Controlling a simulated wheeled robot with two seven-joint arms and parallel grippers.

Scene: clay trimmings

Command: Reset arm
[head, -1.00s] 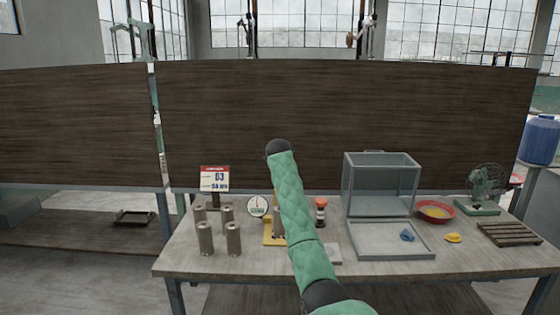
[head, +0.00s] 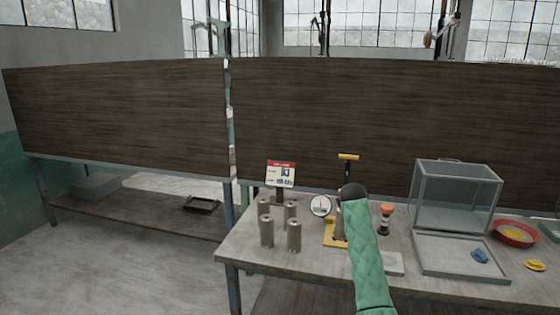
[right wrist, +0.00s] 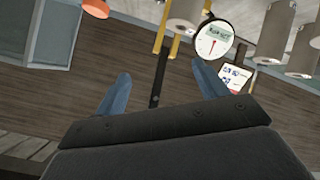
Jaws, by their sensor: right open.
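My right arm, in a green quilted sleeve (head: 368,258), reaches up from the bottom in the head view. Its dark end stands in front of the yellow press stand (head: 330,238), hiding part of it. My right gripper (right wrist: 160,69) shows in the right wrist view, with two blue fingers apart and nothing between them. In that view the scene appears upside down, with the round dial gauge (right wrist: 214,43) beyond the fingers. The gauge also shows in the head view (head: 320,206). My left gripper is in no view.
Several grey cylinders (head: 294,236) stand on the table (head: 262,268) left of the arm. A sign (head: 281,174) stands behind them. An orange-topped bottle (head: 385,219), a clear box (head: 455,200), a tray (head: 440,262) and a red bowl (head: 515,240) are to the right.

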